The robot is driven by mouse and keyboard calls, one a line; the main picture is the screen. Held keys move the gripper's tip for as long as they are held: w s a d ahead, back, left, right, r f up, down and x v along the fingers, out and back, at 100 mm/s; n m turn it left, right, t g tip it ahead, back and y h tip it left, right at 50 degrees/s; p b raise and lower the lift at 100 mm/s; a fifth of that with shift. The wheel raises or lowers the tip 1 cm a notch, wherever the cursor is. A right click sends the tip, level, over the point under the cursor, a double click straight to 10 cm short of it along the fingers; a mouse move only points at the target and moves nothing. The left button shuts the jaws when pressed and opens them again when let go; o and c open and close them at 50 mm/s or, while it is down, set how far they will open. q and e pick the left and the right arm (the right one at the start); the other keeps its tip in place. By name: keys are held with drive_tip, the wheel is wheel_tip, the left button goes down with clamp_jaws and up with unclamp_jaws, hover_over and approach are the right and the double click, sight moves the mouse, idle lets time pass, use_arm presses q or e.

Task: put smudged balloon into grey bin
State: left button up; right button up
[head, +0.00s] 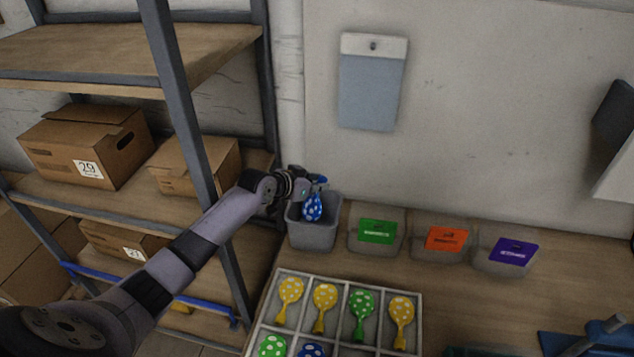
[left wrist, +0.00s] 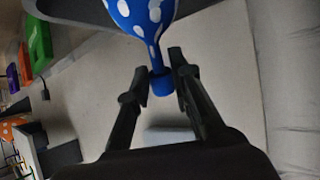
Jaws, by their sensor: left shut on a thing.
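A blue balloon with white dots (head: 312,207) hangs at the mouth of the grey bin (head: 313,238), seen against its inside. My left gripper (head: 318,183) is above the bin and shut on this balloon. In the left wrist view, the fingers (left wrist: 160,72) are at the neck of the balloon (left wrist: 140,14), with its blue end between them. I cannot make out a smudge on its visible side. The grey bin's rim also shows in the left wrist view (left wrist: 95,20). My right gripper is not in view.
Boxes with green (head: 377,232), orange (head: 446,239) and purple (head: 513,251) labels stand right of the bin. A white divided tray (head: 421,312) holds several dotted balloons in front. A shelf post (head: 190,130) rises left of the bin, near my left arm.

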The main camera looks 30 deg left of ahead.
use_arm(q)
drive_tip(key=shift+f, duration=0.1)
drive_tip(key=o, duration=0.8)
wheel_tip(320, 180, up, 3)
drive_tip(key=p, duration=0.2)
drive_tip(key=shift+p, duration=0.4)
wheel_tip(320, 180, up, 3)
drive_tip(key=shift+f+p, duration=0.15)
drive_tip(key=shift+p, duration=0.6)
wheel_tip(320, 180, up, 2)
drive_tip(key=shift+r, duration=0.2)
